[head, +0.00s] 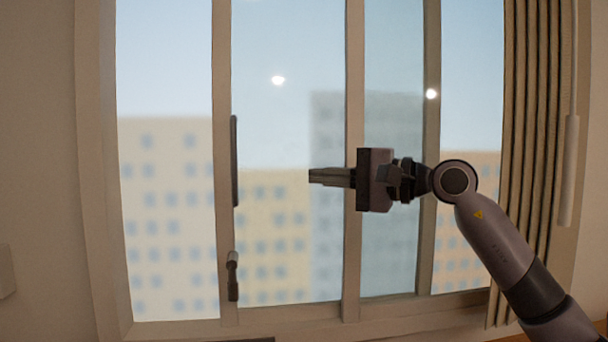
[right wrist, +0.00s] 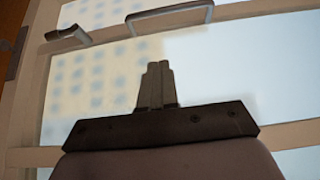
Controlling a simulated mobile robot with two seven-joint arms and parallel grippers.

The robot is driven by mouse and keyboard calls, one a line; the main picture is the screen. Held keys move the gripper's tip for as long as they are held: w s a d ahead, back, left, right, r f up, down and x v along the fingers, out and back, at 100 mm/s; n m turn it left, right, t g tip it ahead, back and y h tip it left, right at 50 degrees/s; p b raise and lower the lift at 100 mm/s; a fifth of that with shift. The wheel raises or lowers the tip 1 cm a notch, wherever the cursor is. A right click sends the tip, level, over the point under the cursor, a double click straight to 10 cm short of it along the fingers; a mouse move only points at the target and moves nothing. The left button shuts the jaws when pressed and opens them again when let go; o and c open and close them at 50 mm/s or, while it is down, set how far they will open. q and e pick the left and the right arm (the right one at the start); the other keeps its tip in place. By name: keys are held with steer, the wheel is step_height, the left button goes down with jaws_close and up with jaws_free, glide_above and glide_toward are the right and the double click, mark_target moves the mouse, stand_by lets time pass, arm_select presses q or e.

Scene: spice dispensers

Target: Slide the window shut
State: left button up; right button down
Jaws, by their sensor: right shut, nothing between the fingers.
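The window fills the middle of the head view. Its sliding sash has a pale upright stile (head: 221,60) bearing a long dark handle (head: 235,160) and, below it, a small dark latch (head: 232,277). A gap shows between this stile and the left jamb (head: 95,150). My right gripper (head: 312,176) is shut and empty, in front of the glass, pointing left and to the right of the handle, apart from it. In the right wrist view the handle (right wrist: 170,15) and latch (right wrist: 68,35) lie beyond the shut fingertips (right wrist: 158,68). My left gripper is out of view.
Another upright window bar (head: 355,60) stands behind my right gripper. A gathered curtain or blind (head: 530,130) and a pale hanging rod (head: 569,170) are at the right. The lower window rail (head: 290,313) runs beneath. The room side left of the handle looks clear.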

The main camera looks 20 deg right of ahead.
mark_target(256, 175)
steer(key=p+x, duration=0.2)
steer(key=x, duration=0.6)
steer(key=shift+a+r, duration=0.15)
steer(key=shift+a, duration=0.05)
steer(key=a, duration=0.2)
steer(key=a+p, duration=0.1)
steer(key=shift+w+a, duration=0.15)
steer(key=shift+w, duration=0.15)
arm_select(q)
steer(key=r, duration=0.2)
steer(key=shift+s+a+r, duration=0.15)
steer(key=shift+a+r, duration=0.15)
arm_select(e)
steer(key=shift+a, duration=0.4)
